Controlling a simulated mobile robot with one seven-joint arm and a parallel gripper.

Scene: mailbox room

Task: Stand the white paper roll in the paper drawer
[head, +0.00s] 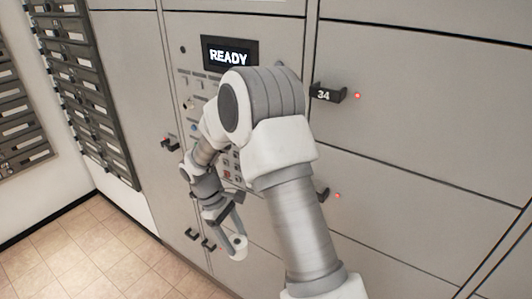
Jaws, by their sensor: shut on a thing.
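The white paper roll (239,248) is small and white, with a dark hole in its end. My gripper (231,228) is shut on the roll and holds it up in front of the lower part of the grey locker wall, above the floor. The roll's hole faces up and toward the camera, so it looks tilted in this view. I cannot make out an open paper drawer; my arm hides part of the locker front.
The grey locker wall (410,145) fills the middle and right, with a READY display (230,57) and a black handle marked 34 (328,94). Two low black handles (208,245) stick out left of the roll. Dark mailboxes (85,85) line the left wall. The tiled floor (90,260) is clear.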

